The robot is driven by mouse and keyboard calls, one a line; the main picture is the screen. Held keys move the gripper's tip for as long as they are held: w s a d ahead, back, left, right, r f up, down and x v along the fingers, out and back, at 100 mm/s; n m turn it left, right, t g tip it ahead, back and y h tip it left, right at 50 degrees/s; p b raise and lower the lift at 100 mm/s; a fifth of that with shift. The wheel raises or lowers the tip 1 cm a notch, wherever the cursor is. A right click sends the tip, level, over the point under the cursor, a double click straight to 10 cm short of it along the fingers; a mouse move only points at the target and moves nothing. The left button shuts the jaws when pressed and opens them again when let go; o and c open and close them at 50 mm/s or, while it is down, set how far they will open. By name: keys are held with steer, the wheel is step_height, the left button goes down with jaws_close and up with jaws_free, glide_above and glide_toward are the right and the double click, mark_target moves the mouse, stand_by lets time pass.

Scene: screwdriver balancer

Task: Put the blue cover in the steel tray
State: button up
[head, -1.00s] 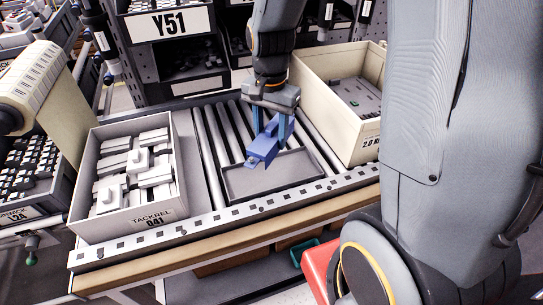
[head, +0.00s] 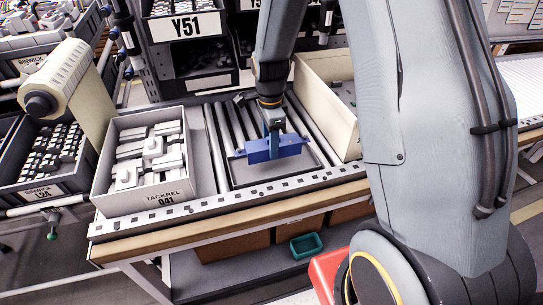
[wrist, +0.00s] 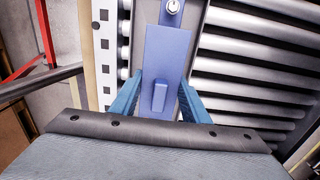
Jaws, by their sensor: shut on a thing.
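The blue cover (head: 262,152) is a long blue piece with a small tab at its end. My gripper (head: 273,135) is shut on it, and it hangs over the steel tray (head: 302,169), a shallow dark grey tray on the roller conveyor. The cover hides part of the tray. I cannot tell whether it touches the tray. In the wrist view the cover (wrist: 165,60) runs lengthwise between the two blue fingers of my gripper (wrist: 161,85), with a raised block on its face and a round fastener at its far end.
A grey bin of pale parts (head: 104,187), labelled TACKREL 041, stands left of the tray. A cream box (head: 322,113) stands to the right and behind, partly hidden by my arm. Metal rollers (head: 225,122) lie behind the tray. A small green bin (head: 306,246) sits on the lower shelf.

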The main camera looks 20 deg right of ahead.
steer(key=shift+f+p, duration=0.5)
steer(key=shift+f, duration=2)
steer(key=shift+f, duration=0.15)
steer(key=o, duration=1.2)
